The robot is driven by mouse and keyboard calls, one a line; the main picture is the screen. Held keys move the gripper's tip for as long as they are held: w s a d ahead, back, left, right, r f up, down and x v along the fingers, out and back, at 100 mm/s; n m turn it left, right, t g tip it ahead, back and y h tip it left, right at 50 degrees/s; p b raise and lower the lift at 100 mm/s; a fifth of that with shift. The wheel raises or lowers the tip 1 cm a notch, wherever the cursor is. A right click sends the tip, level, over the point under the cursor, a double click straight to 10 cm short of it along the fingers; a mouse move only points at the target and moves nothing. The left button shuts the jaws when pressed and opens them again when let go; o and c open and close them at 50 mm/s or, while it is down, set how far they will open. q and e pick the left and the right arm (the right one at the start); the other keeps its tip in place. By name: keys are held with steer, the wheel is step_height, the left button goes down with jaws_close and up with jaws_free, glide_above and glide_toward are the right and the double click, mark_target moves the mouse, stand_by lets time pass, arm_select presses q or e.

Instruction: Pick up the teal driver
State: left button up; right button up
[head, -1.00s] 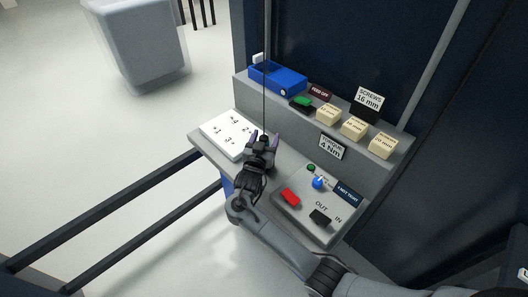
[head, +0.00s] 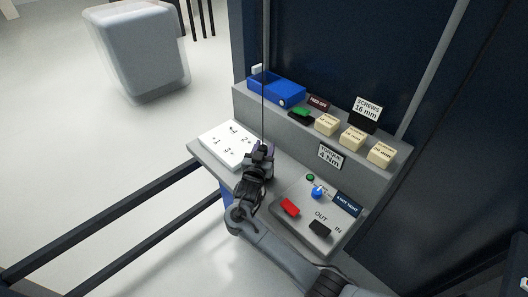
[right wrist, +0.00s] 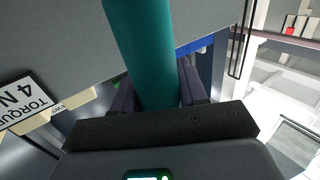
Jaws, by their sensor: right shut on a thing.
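The teal driver (right wrist: 140,45) shows in the right wrist view as a thick teal cylinder between the two fingers of my right gripper (right wrist: 156,88). The fingers are shut on it. In the head view my right gripper (head: 263,152) is above the grey bench, beside the white numbered sheet. There the driver is hidden by the gripper and cannot be made out. A thin dark line runs straight up from the gripper. My left gripper is not in view.
The white sheet (head: 229,144) lies on the bench's left end. A control panel (head: 290,224) with red and black switches and a blue knob is to the right. A raised shelf (head: 299,122) behind holds a blue tray (head: 277,88), cream boxes (head: 352,138) and a screws sign (head: 367,108).

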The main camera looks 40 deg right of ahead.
steer(key=shift+r+p, duration=0.3)
steer(key=shift+r, duration=0.55)
steer(key=s+d+r+p, duration=0.4)
steer(key=s+d+r, duration=0.1)
steer(key=s+r, duration=0.4)
steer(key=shift+s, duration=0.75)
steer(key=shift+d+r, duration=0.1)
steer(key=shift+w+r, duration=0.1)
